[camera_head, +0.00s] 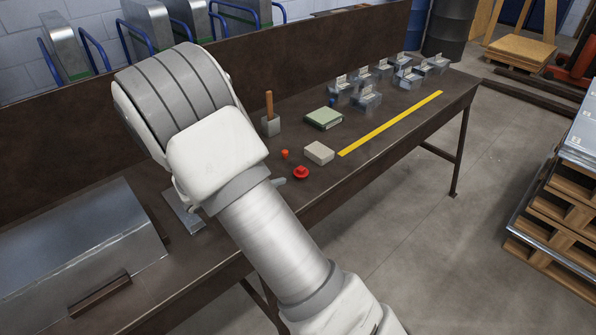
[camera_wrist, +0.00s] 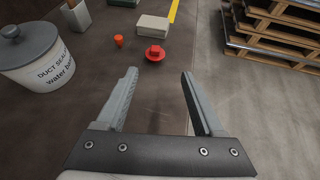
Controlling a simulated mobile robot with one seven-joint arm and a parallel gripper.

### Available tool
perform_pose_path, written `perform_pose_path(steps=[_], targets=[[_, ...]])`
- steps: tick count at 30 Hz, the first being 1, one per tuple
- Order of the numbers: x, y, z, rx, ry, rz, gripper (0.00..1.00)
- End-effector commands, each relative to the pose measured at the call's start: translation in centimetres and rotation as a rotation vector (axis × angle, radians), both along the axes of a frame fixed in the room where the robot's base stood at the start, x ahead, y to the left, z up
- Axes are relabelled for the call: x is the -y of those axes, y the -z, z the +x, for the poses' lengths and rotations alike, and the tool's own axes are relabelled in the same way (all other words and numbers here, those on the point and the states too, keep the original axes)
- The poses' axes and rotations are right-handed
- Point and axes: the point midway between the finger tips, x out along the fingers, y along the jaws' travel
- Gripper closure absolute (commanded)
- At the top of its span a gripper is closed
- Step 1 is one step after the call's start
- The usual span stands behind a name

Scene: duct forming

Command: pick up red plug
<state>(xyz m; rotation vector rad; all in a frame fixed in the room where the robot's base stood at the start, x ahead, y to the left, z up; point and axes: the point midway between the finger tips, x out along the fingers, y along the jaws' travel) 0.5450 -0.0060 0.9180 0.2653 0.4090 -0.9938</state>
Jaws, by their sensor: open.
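The red plug (camera_head: 301,173), a round red piece with a wide flange and a raised middle, sits on the dark bench near its front edge. In the wrist view the red plug (camera_wrist: 155,54) lies just beyond my fingertips, roughly centred between them. My gripper (camera_wrist: 158,73) is open, with nothing between its two grey fingers. In the head view my arm hides most of the gripper; only a bit of grey shows left of the plug.
A small orange-red piece (camera_head: 285,154) stands close behind the plug. A beige block (camera_head: 319,153) is to its right. A green box (camera_head: 324,118), a grey holder (camera_head: 270,125) with a wooden handle and a yellow strip (camera_head: 391,123) lie farther back. A lidded duct-sealant tub (camera_wrist: 33,58) stands left.

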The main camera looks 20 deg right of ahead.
Motion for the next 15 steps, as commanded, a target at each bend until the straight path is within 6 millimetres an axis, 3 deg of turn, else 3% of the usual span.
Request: perform_pose_path(steps=[5,15], targets=[[0.4,1.3,1.0,-0.020,-0.035,-0.034,0.31],[5.8,4.5,4.5,-0.019,-0.032,-0.033,0.31]])
